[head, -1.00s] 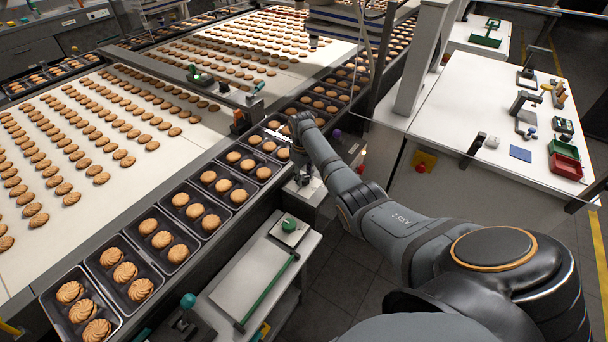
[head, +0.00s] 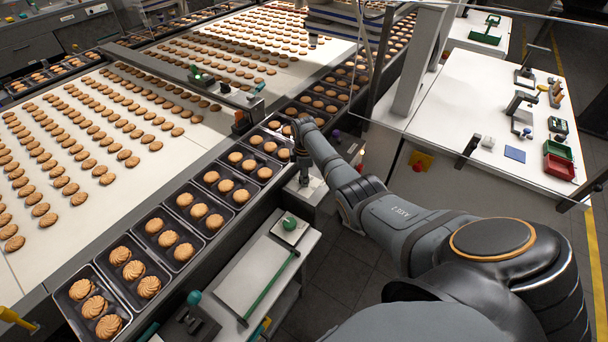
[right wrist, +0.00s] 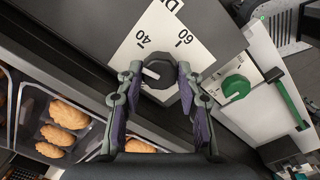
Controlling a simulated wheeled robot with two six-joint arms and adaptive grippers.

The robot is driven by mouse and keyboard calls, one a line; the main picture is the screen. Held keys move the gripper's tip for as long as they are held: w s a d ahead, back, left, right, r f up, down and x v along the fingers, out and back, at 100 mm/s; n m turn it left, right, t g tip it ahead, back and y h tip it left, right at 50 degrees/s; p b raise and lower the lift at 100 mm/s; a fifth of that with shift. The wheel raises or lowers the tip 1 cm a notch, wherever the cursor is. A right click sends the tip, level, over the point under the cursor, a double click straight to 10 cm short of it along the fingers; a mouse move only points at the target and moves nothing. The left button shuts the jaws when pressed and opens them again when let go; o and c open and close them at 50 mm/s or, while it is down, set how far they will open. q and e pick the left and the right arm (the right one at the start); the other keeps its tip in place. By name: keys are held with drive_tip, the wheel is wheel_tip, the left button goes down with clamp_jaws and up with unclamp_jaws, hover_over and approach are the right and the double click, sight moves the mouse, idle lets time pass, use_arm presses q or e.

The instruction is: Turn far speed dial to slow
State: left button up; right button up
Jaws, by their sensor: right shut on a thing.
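A black round dial (right wrist: 158,72) with a white pointer mark sits on a grey and white plate (right wrist: 135,52) printed 40 and 60. The pointer mark lies on the left side of the knob in the right wrist view. My right gripper (right wrist: 157,78) has a finger on each side of this dial and is shut on it. In the head view my right gripper (head: 303,176) points down beside the tray line, and the dial is too small and hidden to make out there. My left gripper is not in view.
A green knob (head: 290,223) stands on a low side bench just in front; it also shows in the right wrist view (right wrist: 236,87). Black trays of biscuits (head: 115,265) line the conveyor. A white table (head: 470,105) with red and green bins stands right.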

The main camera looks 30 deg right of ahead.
drive_tip(key=n, duration=0.3)
drive_tip(key=shift+n, duration=0.3)
drive_tip(key=n, duration=0.3)
drive_tip(key=shift+n, duration=0.3)
drive_tip(key=n, duration=0.3)
drive_tip(key=shift+n, duration=0.4)
drive_tip(key=shift+n+y+b, duration=0.3)
drive_tip(key=shift+n, duration=1.8)
drive_tip(key=shift+d, duration=0.1)
drive_tip(key=o, duration=1.2)
